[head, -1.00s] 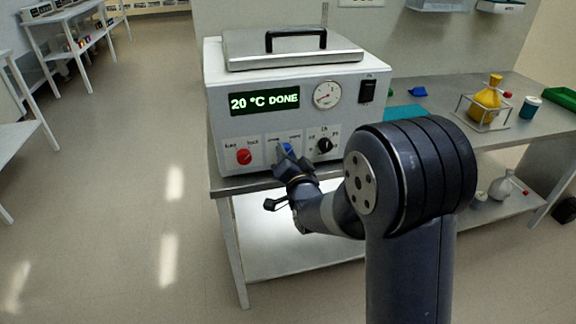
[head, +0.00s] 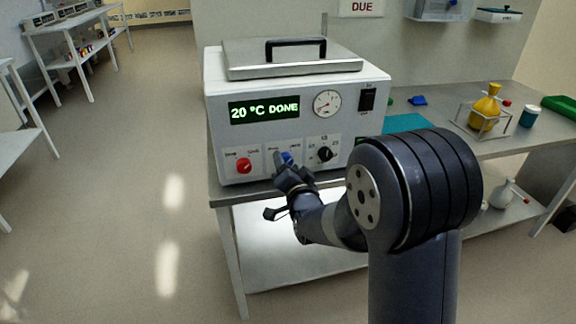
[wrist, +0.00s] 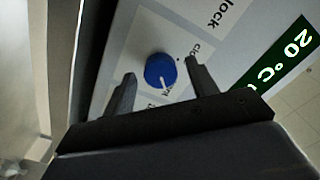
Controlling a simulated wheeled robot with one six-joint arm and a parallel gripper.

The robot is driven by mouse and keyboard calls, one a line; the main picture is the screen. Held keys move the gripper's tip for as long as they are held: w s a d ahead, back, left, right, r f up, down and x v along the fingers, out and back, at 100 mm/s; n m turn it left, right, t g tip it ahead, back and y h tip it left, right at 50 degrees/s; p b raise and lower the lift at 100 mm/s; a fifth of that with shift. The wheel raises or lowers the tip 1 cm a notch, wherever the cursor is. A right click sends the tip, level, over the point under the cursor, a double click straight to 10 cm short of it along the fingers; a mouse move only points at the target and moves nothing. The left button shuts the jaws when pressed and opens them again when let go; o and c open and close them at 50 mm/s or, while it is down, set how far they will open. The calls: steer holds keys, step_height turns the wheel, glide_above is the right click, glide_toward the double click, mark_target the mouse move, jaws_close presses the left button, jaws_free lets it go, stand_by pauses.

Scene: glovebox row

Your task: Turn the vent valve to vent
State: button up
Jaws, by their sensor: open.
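The vent valve is a blue knob (head: 287,158) on the front panel of the white oven (head: 345,122), between a red knob and a black knob. It also shows in the wrist view (wrist: 160,70), with a white pointer line toward a partly hidden label ending in "nt". Another label beside it begins "clo". My gripper (wrist: 160,73) is open, with one finger on each side of the blue knob. I cannot tell whether the fingers touch it. In the head view my gripper (head: 282,163) is right in front of the knob and partly covers it.
The red knob (head: 243,166) is close on the left and the black knob (head: 325,153) close on the right. The display (head: 264,109) reads "20 °C DONE". A yellow flask (head: 485,108) in a rack stands on the bench (head: 455,128) at right. The floor at left is clear.

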steer(key=v, duration=1)
steer(key=shift+s, duration=0.3)
steer(key=shift+w+r, duration=0.1)
steer(key=shift+w, duration=0.05)
steer(key=p+x, duration=0.1)
steer(key=x, duration=0.9)
steer(key=shift+w+n, duration=0.3)
steer(key=shift+f+b, duration=0.2)
steer(key=shift+b, duration=0.25)
